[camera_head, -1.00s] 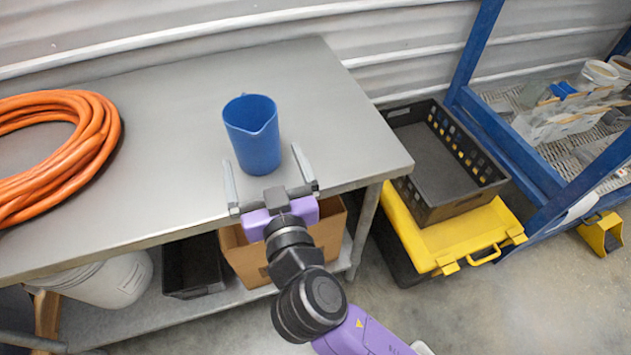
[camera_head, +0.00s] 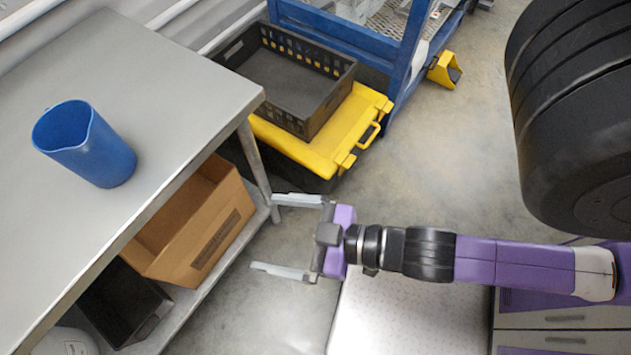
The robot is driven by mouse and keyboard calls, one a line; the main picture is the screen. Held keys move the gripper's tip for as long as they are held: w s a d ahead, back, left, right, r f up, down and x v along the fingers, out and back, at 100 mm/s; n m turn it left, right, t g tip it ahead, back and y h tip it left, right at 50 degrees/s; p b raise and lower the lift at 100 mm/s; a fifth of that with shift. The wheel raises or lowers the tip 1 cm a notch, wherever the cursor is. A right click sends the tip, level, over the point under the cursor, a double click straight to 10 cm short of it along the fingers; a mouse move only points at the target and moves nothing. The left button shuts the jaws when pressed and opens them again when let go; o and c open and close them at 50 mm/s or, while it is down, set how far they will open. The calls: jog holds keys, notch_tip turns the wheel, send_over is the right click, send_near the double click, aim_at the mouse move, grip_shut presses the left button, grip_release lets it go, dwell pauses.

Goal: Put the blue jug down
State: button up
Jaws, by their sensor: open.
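The blue jug (camera_head: 90,146) stands upright on the grey metal table (camera_head: 190,92), in the left part of the head view. Nothing is touching it. My gripper (camera_head: 262,234) is open and empty. Its two fingers point left toward the table, but it is clear of the table's right edge and well apart from the jug. The jug's inside is only partly visible.
A cardboard box (camera_head: 202,226) and a black bin (camera_head: 112,300) sit on the shelf under the table. A black crate (camera_head: 325,95) rests on a yellow-lidded case (camera_head: 345,130) beyond the table. A blue rack (camera_head: 345,42) stands behind. Bare floor lies right of the case.

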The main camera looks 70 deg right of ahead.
jog(key=s+d+r+m, duration=0.1)
jog(key=s+d+r, duration=0.1)
jog(key=s+r, duration=0.2)
jog(key=s, duration=0.3)
jog(key=shift+s+d+h, duration=0.2)
jog(key=shift+s+h, duration=0.15)
jog(key=shift+h, duration=0.05)
jog(key=shift+f, duration=0.1)
